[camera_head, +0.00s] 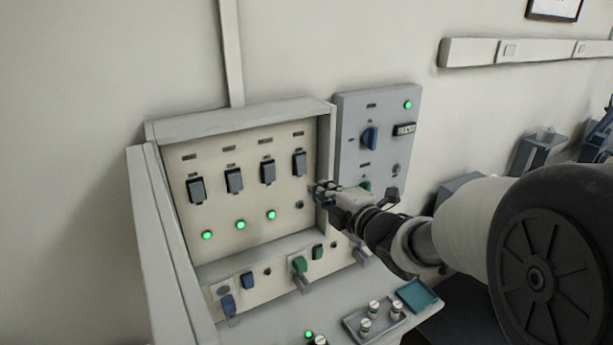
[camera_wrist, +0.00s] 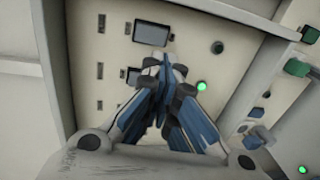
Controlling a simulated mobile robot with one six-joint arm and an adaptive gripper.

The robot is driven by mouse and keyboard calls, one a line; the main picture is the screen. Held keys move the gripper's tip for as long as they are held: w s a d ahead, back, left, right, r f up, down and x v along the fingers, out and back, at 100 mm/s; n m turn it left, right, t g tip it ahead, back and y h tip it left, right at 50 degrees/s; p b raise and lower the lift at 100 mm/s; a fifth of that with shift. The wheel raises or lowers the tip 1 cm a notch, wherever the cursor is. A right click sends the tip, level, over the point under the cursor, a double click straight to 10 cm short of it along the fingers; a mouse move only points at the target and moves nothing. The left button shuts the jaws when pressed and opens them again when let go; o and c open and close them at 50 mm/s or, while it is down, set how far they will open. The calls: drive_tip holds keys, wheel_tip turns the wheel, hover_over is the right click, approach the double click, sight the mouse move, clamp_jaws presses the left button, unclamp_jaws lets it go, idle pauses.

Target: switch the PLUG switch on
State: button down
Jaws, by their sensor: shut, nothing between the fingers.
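Several dark switches sit in a row on the recessed beige panel (camera_head: 255,208) of an open wall cabinet. The small labels above them are too blurred to read, so I cannot tell which is marked PLUG. The rightmost switch (camera_head: 300,163) has a dark, unlit lamp (camera_head: 300,204) below it; the lamp also shows in the wrist view (camera_wrist: 217,46). The other switches have lit green lamps (camera_head: 240,225) below. My gripper (camera_head: 318,190) is shut and empty, just below and right of the rightmost switch. In the wrist view its fingertips (camera_wrist: 163,68) lie close to this switch (camera_wrist: 152,34); contact cannot be told.
The cabinet's raised frame (camera_head: 326,150) borders the panel. Below are a ledge with blue and green switches (camera_head: 300,264) and a tray of small knobs (camera_head: 397,313).

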sight(298, 174)
drive_tip(key=x, duration=0.8)
drive_tip(key=shift+w+a+b, duration=0.25)
drive_tip(key=shift+w+b, duration=0.05)
drive_tip(key=shift+f, duration=0.15)
